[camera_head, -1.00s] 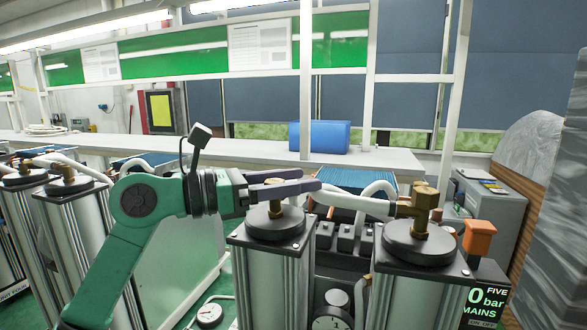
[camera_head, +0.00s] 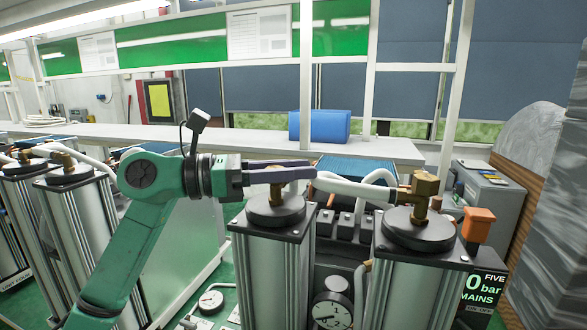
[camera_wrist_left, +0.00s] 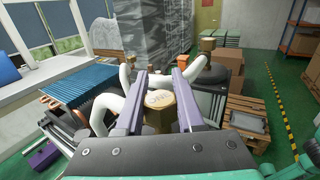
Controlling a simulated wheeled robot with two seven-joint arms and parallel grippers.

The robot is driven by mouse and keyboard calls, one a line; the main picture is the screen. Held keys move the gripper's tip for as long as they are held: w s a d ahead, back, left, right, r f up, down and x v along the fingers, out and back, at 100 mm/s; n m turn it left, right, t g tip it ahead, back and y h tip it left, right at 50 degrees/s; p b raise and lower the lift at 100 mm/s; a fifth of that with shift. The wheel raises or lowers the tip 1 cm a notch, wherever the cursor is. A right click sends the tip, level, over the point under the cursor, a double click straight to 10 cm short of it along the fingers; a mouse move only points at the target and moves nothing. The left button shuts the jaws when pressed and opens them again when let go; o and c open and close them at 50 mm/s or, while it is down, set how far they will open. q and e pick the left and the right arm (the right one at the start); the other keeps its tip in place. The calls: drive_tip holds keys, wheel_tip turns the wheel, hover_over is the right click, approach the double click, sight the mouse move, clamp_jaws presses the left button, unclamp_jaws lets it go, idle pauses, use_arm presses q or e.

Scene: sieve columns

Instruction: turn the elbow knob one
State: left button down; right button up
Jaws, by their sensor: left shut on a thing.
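My left gripper (camera_head: 300,168) reaches in from the left over the nearer-left metal column (camera_head: 272,265) with a black round cap (camera_head: 275,211). Its two purple-grey fingers are shut on a brass elbow knob (camera_wrist_left: 159,98), whose top reads "ONE" in the left wrist view. In the head view the fingers hide most of this knob, and only its brass stem (camera_head: 277,192) shows below them. A white hose (camera_wrist_left: 116,110) runs beside the fingers in the wrist view. My right gripper is not in view.
A pressure gauge (camera_head: 332,311) sits between the columns. More columns stand at left.

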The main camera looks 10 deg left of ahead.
use_arm(q)
drive_tip(key=m+g, duration=0.1)
drive_tip(key=m+g+h, duration=0.1)
drive_tip(key=g, duration=0.2)
drive_tip(key=shift+s+d+r+m+p, duration=0.2)
drive_tip(key=shift+s+m+p, duration=0.1)
drive_tip(key=shift+m+p, duration=0.1)
drive_tip(key=m+g, duration=0.1)
drive_tip(key=g, duration=0.1)
drive_tip(key=m+g+p, duration=0.1)
drive_tip(key=g, duration=0.1)
drive_tip(key=shift+s+r+m+h, duration=0.1)
drive_tip(key=shift+s+m+h, duration=0.25)
drive_tip(key=shift+m+h, duration=0.05)
drive_tip(key=m+g+p, duration=0.1)
drive_tip(key=g, duration=0.1)
drive_tip(key=s+m+g+p, duration=0.1)
drive_tip(key=m+g+p, duration=0.1)
drive_tip(key=g, duration=0.1)
drive_tip(key=shift+a+y, duration=0.1)
drive_tip(key=shift+y, duration=0.3)
drive_tip(key=shift+s+a+m+g+y+p, duration=0.15)
drive_tip(key=shift+m+g+y+p, duration=0.25)
drive_tip(key=shift+m+g, duration=0.4)
drive_tip(key=shift+s+m+g+y+p, duration=0.1)
drive_tip(key=shift+m+g+y+p, duration=0.35)
drive_tip(key=shift+g, duration=0.65)
drive_tip(key=shift+f+m+g, duration=0.2)
drive_tip(key=shift+m+g, duration=0.05)
drive_tip(key=shift+g, duration=0.05)
